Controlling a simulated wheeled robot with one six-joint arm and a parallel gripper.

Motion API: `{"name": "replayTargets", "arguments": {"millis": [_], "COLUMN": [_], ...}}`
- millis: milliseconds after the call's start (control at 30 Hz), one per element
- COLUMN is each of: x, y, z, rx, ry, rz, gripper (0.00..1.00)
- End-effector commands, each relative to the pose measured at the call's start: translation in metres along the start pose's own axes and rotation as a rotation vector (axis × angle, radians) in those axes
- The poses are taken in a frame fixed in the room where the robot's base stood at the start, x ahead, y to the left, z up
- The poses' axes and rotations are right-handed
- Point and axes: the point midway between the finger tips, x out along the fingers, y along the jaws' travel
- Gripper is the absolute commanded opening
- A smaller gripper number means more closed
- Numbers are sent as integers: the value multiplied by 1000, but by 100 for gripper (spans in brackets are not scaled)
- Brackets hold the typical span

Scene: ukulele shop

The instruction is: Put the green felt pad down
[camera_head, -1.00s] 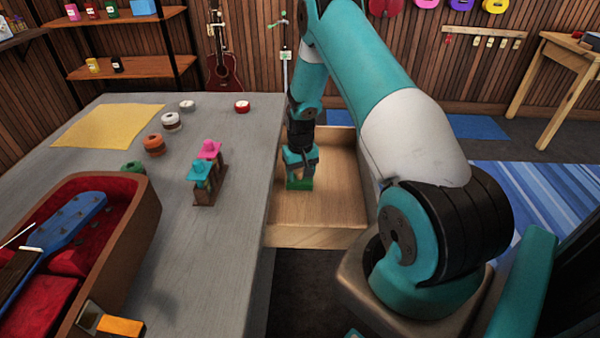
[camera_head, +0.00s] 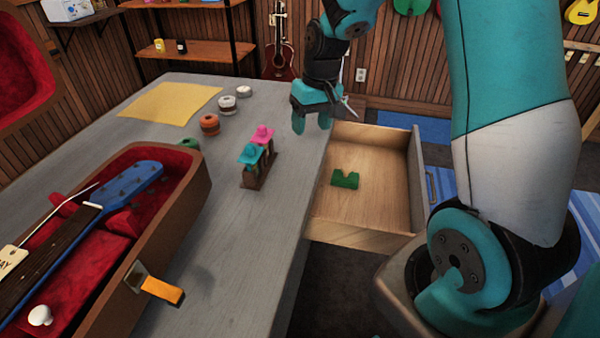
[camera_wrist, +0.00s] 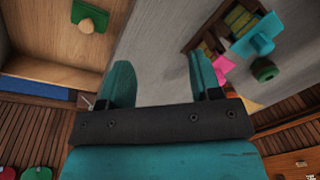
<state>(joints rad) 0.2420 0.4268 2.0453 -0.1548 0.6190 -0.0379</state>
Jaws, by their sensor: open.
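The green felt pad (camera_head: 345,180) lies on the floor of the open wooden drawer (camera_head: 384,208), apart from my gripper. It also shows at the top left of the wrist view (camera_wrist: 97,14), with a small pale wooden knob-like piece over its edge. My gripper (camera_head: 312,121) is up and to the left of the pad, above the right edge of the grey worktop (camera_head: 225,225). In the wrist view its two teal fingers (camera_wrist: 163,82) stand apart with nothing between them.
A small wooden stand (camera_head: 257,174) with a pink and a teal peg is on the worktop. String spools (camera_head: 210,124) and a yellow cloth (camera_head: 172,103) lie farther back. An open red-lined case (camera_head: 150,230) with a blue-headed ukulele fills the left front.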

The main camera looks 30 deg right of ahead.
Motion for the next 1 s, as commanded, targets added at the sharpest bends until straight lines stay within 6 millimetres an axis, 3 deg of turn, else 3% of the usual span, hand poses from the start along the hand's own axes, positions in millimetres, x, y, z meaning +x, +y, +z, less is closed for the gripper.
{"name": "replayTargets", "arguments": {"millis": [33, 100, 200, 300, 433, 600, 867, 1000], "x": [-23, -48, -74, -90, -100, -102, -103, -122], "y": [-42, -91, -143, -173, -190, -196, -196, -198], "z": [21, 57, 118, 175, 226, 250, 249, 247], "rx": [-96, -222, -393, -536, -660, -714, -713, -712], "ry": [13, 17, 15, 8, -1, -9, -8, -8], "rz": [-33, -82, -149, -203, -248, -269, -269, -269], "gripper": [58, 58, 58, 58, 58, 58, 58, 58]}}
